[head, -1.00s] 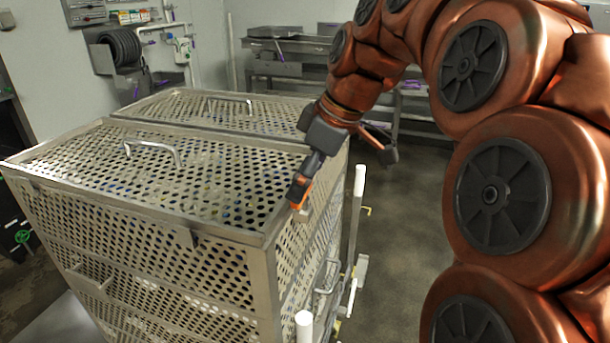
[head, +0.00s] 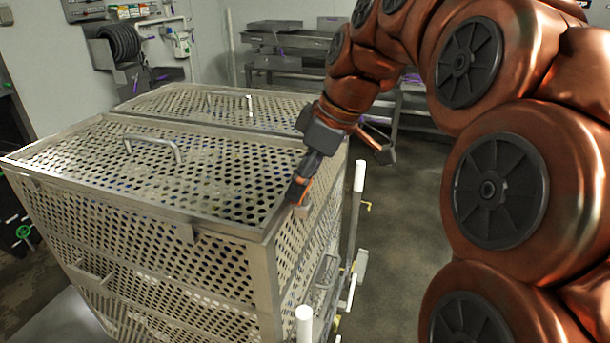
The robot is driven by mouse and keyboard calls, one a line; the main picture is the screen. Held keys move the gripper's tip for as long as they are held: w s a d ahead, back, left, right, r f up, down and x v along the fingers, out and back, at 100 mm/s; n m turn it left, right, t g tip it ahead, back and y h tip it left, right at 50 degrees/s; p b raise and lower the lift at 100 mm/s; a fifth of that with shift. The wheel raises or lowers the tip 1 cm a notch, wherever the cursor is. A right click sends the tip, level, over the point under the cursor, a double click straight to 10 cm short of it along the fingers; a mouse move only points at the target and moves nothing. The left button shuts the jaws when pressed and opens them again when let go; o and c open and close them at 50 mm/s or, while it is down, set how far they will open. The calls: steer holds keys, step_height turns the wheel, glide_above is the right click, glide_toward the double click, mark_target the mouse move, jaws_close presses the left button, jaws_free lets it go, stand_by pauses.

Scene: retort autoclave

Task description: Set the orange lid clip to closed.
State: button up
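My gripper (head: 342,172) is open, its two dark fingers with orange edges spread wide. The left finger is at the right-hand top edge of the near perforated metal basket (head: 262,238), close to a small pale bracket (head: 302,211) there. The right finger hangs over the floor beyond the basket. I cannot make out the orange lid clip apart from the orange on the left finger; it may be hidden behind that finger. Whether the finger touches the basket or clip I cannot tell. The perforated lid (head: 100,150) lies flat on the basket.
A second basket (head: 180,95) stands right behind the near one. A lid handle (head: 155,140) sticks up from the near lid. White-tipped posts (head: 359,178) stand along the basket's right side. Open floor (head: 405,220) lies to the right. Steel tables (head: 285,45) are at the back.

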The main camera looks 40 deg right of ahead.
steer(key=shift+c, duration=0.6)
steer(key=shift+f+m+b, duration=0.15)
steer(key=shift+m+b, duration=0.15)
steer(key=shift+b, duration=0.3)
steer(key=shift+w+a+f+m+h+b, duration=0.15)
steer(key=shift+m+h+b, duration=0.35)
steer(key=shift+m+b, duration=0.65)
steer(key=m+b, duration=0.1)
steer(key=m+h+b, duration=0.1)
steer(key=m+b, duration=0.1)
steer(key=m+h+b, duration=0.1)
steer(key=m, duration=0.1)
steer(key=shift+w+a+t, duration=0.1)
steer(key=shift+w+t, duration=0.2)
steer(key=shift+w+d+r+m+g+h+b, duration=0.15)
steer(key=shift+m+g+h+b, duration=0.3)
steer(key=shift+m, duration=1.2)
steer(key=shift+w+r+m+g+h+b, duration=0.1)
steer(key=shift+w+m+g+h+b, duration=0.4)
steer(key=shift+m, duration=1.15)
steer(key=shift+d+r+m+g+h+b, duration=0.15)
steer(key=shift+m+h+b, duration=0.5)
steer(key=shift+m, duration=1)
steer(key=shift+a+f, duration=0.1)
